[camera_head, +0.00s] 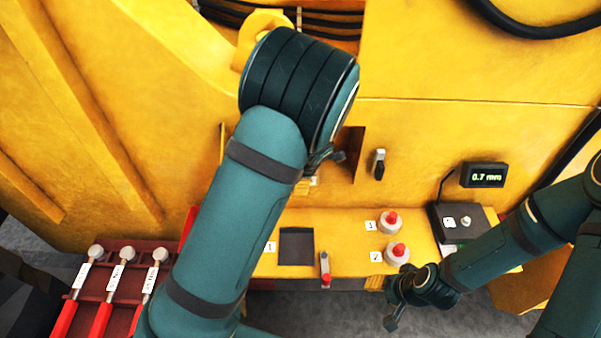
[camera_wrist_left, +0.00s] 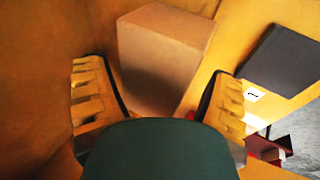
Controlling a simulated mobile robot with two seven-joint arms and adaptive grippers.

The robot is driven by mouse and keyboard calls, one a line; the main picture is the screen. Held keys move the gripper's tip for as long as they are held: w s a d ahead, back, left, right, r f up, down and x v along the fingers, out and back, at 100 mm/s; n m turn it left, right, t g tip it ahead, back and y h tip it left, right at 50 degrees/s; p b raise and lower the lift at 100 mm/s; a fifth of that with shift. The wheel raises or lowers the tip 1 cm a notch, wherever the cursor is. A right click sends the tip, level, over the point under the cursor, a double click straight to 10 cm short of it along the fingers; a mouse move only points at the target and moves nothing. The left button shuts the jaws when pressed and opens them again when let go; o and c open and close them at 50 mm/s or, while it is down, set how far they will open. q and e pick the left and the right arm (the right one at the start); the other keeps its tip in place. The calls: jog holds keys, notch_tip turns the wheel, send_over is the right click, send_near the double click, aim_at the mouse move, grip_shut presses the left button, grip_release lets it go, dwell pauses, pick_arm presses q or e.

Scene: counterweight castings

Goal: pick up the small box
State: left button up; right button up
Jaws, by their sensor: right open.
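The small box (camera_wrist_left: 163,50), plain brown, shows in the left wrist view just ahead of my left gripper (camera_wrist_left: 160,72). Its two fingers stand wide apart, one on either side of the box in the picture, with gaps showing; I see no clear contact. In the head view my left arm and its thick wrist hide the box and the left fingers. My right gripper (camera_head: 398,302) is open and empty at the front edge of the yellow ledge, away from the box.
A red rack (camera_head: 130,262) with labelled levers stands at lower left. A yellow wall rises behind.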

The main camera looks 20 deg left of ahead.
pick_arm(q)
jog(key=c, duration=0.9)
jog(key=shift+s, duration=0.1)
